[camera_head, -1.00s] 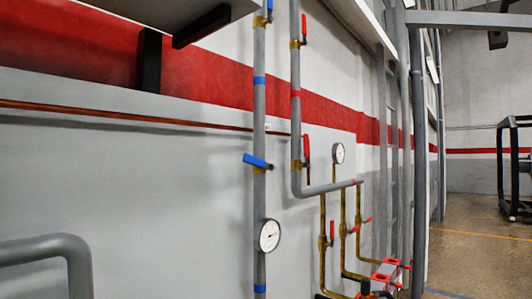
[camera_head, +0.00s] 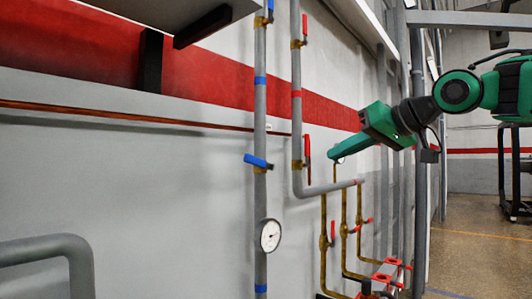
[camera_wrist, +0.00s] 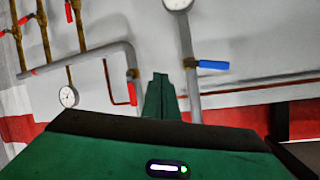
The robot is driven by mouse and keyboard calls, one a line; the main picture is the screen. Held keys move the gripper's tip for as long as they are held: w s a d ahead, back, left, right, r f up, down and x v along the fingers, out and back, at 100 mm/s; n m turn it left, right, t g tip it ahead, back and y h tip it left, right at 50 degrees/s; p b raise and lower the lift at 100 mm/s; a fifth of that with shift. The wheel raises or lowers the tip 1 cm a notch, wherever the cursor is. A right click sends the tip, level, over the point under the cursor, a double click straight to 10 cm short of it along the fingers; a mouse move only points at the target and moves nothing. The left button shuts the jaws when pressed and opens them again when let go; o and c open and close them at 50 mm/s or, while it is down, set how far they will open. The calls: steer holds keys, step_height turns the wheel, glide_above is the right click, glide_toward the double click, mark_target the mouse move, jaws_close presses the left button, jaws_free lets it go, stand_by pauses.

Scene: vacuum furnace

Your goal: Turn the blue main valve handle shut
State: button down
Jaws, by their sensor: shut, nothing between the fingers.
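The blue main valve handle (camera_head: 258,161) sits on a brass valve on the left vertical grey pipe, at mid height, and sticks out crosswise to the pipe. In the wrist view, which is upside down, the blue handle (camera_wrist: 213,66) lies right of my gripper's fingers (camera_wrist: 158,88). My green gripper (camera_head: 337,154) comes in from the right in the head view, its tip pointing left. It is shut, empty and apart from the handle, to its right. A second blue handle (camera_head: 270,10) shows at the top of the same pipe.
A grey pipe with red handles (camera_head: 307,146) runs between the gripper and the blue handle in the head view. A gauge (camera_head: 270,235) sits below on the blue-marked pipe. Brass pipes (camera_head: 323,245) with red handles stand lower right. The grey wall at left is mostly clear.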

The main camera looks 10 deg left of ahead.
steer(key=s+a+r+n+g+y, duration=0.25)
steer(key=s+a+r+n, duration=0.2)
steer(key=a+r, duration=0.3)
glide_above(260, 163)
steer(key=s+d, duration=0.1)
steer(key=d, duration=0.1)
step_height(260, 163, down, 4)
steer(key=shift+s+a+f+m+t+y, duration=0.15)
steer(key=shift+s+f+m+y, duration=0.1)
steer(key=shift+f, duration=0.4)
steer(key=shift+s+f+m+t+y, duration=0.1)
steer(key=shift+s+f+m, duration=0.1)
steer(key=shift+f, duration=0.4)
steer(key=shift+d, duration=0.2)
